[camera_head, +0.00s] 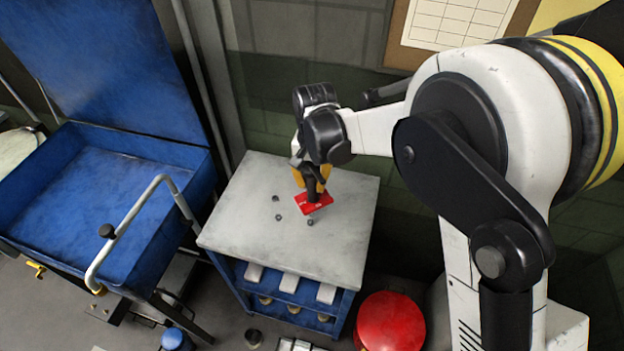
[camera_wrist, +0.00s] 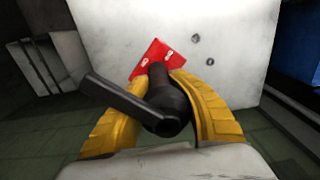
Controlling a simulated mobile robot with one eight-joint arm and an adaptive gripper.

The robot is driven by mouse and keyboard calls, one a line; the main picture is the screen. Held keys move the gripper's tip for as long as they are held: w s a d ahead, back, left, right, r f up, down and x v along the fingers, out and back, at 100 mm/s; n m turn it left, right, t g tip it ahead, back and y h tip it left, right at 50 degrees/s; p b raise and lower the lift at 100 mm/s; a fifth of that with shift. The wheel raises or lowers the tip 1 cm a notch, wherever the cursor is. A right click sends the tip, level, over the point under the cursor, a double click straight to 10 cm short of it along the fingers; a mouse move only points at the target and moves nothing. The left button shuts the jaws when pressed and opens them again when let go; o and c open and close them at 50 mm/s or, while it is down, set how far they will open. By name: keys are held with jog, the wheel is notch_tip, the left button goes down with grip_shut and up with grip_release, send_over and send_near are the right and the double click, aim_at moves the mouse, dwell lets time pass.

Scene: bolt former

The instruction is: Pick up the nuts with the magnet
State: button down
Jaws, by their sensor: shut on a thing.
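My gripper (camera_head: 312,181) has yellow fingers and is above the grey-topped cabinet. In the wrist view its yellow fingers (camera_wrist: 165,110) are closed around the black handle (camera_wrist: 162,95) of the magnet. The magnet has a flat red plate (camera_head: 314,203) with white marks; the plate also shows in the wrist view (camera_wrist: 150,58). Small dark nuts lie on the cabinet top: one (camera_head: 276,198) and another (camera_head: 278,217) left of the plate, and one (camera_head: 310,221) just below it. Two nuts show in the wrist view, one (camera_wrist: 195,38) and another (camera_wrist: 210,61), right of the plate. The plate's underside is hidden.
The cabinet top (camera_head: 240,220) is otherwise clear. A blue bin (camera_head: 170,235) with a raised lid and a grey bent handle (camera_head: 130,215) stands to the left. A red round object (camera_head: 390,322) stands at the cabinet's lower right. A wall is behind.

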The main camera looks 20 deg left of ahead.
aim_at(312, 194)
jog(key=shift+f+b, duration=1.5)
jog(key=shift+f, duration=1)
jog(key=shift+r, duration=0.15)
jog(key=shift+r+p, duration=2.3)
jog(key=shift+r, duration=1.65)
